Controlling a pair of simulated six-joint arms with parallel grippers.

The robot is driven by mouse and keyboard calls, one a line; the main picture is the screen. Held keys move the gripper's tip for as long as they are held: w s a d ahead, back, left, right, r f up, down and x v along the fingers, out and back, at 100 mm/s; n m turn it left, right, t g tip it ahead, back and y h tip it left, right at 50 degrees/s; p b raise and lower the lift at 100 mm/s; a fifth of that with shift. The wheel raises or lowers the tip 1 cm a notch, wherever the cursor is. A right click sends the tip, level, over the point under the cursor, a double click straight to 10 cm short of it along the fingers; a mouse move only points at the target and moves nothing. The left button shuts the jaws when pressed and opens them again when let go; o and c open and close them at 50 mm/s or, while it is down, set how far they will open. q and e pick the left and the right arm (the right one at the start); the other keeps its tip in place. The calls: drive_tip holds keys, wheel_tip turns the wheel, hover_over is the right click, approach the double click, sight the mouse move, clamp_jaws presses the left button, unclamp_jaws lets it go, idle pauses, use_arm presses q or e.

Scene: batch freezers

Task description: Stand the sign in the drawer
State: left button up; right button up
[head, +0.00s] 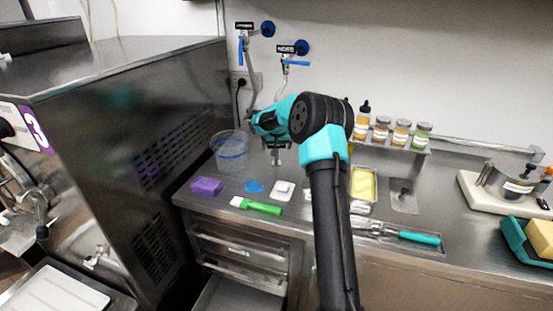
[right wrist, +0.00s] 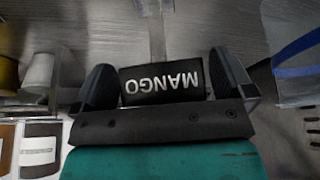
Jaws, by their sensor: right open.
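The sign is a small black plate lettered MANGO (right wrist: 162,83), upside down in the right wrist view. In the head view the sign (head: 278,146) stands on the counter at the back, on a pale post. My right gripper (right wrist: 163,80) is open, with one dark finger on each side of the plate and visible gaps beside it. In the head view my right arm comes up from the bottom and largely hides the gripper's fingers. A drawer (head: 236,297) under the counter's left part is pulled out; its inside is only partly in view. My left gripper is not in view.
A clear tub (head: 229,150) stands left of the sign. A purple sponge (head: 206,186), blue item (head: 254,186), white block (head: 282,190) and green-handled brush (head: 257,206) lie in front. Jars (head: 401,132) stand on a rack at right. A steel machine (head: 135,130) fills the left.

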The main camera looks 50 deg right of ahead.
drive_tip(key=shift+f, duration=0.5)
drive_tip(key=c, duration=1.1)
